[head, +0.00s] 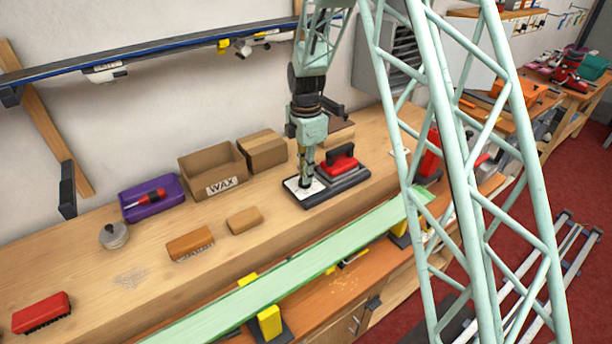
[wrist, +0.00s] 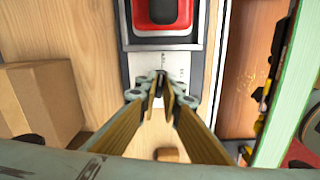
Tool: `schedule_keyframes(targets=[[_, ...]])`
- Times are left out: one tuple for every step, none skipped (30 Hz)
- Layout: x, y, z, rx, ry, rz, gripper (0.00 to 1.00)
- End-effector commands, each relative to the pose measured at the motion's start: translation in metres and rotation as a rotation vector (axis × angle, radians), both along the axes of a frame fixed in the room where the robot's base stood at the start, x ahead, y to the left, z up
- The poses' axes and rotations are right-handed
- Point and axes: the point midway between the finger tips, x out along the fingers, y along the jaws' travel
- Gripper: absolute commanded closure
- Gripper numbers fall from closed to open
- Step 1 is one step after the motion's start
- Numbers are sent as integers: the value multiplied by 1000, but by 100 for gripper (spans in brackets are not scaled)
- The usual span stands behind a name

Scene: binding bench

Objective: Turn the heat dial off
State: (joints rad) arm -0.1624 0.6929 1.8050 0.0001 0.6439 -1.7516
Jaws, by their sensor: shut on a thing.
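A waxing iron with a red body and black handle (head: 340,158) rests on a dark base (head: 345,182) on the bench; its red body (wrist: 161,12) also shows at the top of the wrist view. The base has a pale panel (head: 290,186) at its near left end, seen with markings in the wrist view (wrist: 143,66). My gripper (head: 307,182) points straight down over this panel. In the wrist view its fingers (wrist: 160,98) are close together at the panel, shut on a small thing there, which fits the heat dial. The dial itself is hidden by the fingers.
An open WAX box (head: 212,171) and a closed carton (head: 263,152) stand behind left. Brushes, a cork-like block (head: 244,220) and a purple case (head: 152,198) lie further left. A green ski (head: 300,271) runs along the front. Bare bench lies between the block and base.

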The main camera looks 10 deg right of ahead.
Motion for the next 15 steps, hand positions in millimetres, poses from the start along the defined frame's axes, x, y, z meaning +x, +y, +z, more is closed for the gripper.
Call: schedule_keyframes(targets=[[0,0,0,0,0,1,100],[0,0,0,0,0,1,100],[0,0,0,0,0,1,100],[0,0,0,0,0,1,100],[0,0,0,0,0,1,100],[0,0,0,0,0,1,100],[0,0,0,0,0,1,93],[0,0,0,0,0,1,90],[0,0,0,0,0,0,86],[0,0,0,0,0,0,83],[0,0,0,0,0,0,81],[0,0,0,0,0,0,80],[0,0,0,0,0,0,80],[0,0,0,0,0,0,80],[0,0,0,0,0,0,80]])
